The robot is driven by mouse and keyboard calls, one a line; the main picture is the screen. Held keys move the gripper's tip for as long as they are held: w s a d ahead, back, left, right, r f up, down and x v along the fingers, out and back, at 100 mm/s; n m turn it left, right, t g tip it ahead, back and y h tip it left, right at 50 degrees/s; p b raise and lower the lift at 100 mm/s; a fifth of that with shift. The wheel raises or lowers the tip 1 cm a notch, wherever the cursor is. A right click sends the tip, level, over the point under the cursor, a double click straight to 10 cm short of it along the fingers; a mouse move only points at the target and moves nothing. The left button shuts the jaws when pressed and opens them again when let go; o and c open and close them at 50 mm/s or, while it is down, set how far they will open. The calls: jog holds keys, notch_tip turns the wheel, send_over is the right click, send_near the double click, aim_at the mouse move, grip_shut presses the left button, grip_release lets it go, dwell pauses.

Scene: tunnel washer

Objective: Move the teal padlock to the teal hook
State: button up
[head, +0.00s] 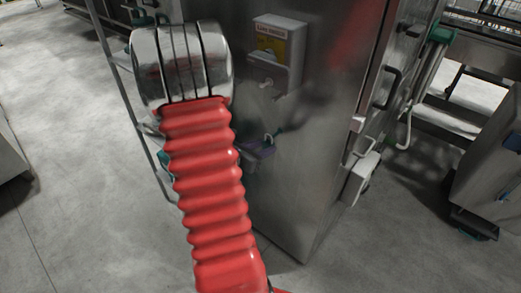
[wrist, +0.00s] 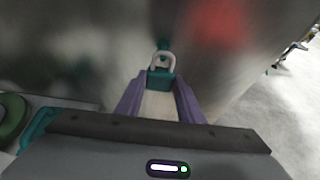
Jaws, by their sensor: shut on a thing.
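The teal padlock (wrist: 160,80) with its pale shackle pointing up shows in the wrist view. My gripper (wrist: 160,98) has purple fingers and is shut on the padlock's body. A small teal piece (wrist: 162,44), which looks like the teal hook, shows just beyond the top of the shackle, against the steel face. I cannot tell whether the shackle touches it or is around it. In the head view my gripper (head: 257,148) is close to the steel cabinet's front, partly hidden behind my red arm. The padlock is too small there to make out clearly.
The steel cabinet (head: 310,170) stands directly in front of my gripper. A holder with a yellow label (head: 276,50) is mounted higher on it. A door handle (head: 387,88) and a white box (head: 361,180) are to the right. Open floor (head: 70,130) lies to the left.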

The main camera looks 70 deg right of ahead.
aim_at(266, 144)
jog(key=shift+s+d+f, duration=0.1)
jog(key=shift+s+d, duration=0.25)
jog(key=shift+d, duration=0.4)
jog(key=shift+s+d, duration=0.3)
jog(key=shift+d, duration=0.45)
jog(key=shift+s+d+f, duration=0.2)
jog(key=shift+d+f, duration=0.3)
jog(key=shift+f, duration=0.15)
jog(key=o, duration=1.2)
jog(key=shift+a, duration=0.1)
jog(key=v, duration=1.3)
jog(key=shift+w+a+r, duration=0.1)
jog(key=shift+w+a, duration=0.15)
